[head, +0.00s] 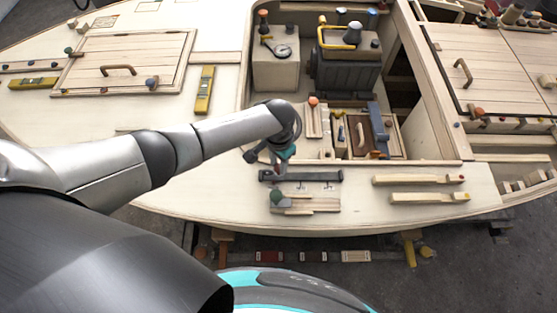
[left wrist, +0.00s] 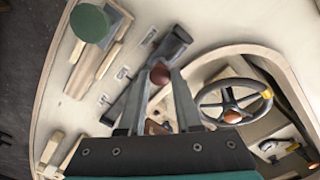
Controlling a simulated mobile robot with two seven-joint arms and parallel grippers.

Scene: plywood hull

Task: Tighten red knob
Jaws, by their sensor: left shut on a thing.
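A dark red round knob (left wrist: 160,73) shows in the left wrist view between the fingertips of my left gripper (left wrist: 161,76). The gripper is shut on it, with one finger on each side. The knob lies in front of a dark bar (left wrist: 175,45); I cannot tell how it is joined to it. In the head view my left gripper (head: 281,169) reaches down to the same dark bar (head: 325,176) near the hull's front edge. The wrist and fingers hide the knob there. My right gripper is in neither view.
A green knob (head: 277,196) on a wooden block stands just in front of the bar. Two wooden handles (head: 420,179) (head: 430,197) lie to the right. A steering wheel (left wrist: 204,101) shows near the fingers in the left wrist view. The deck left of the bar is clear.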

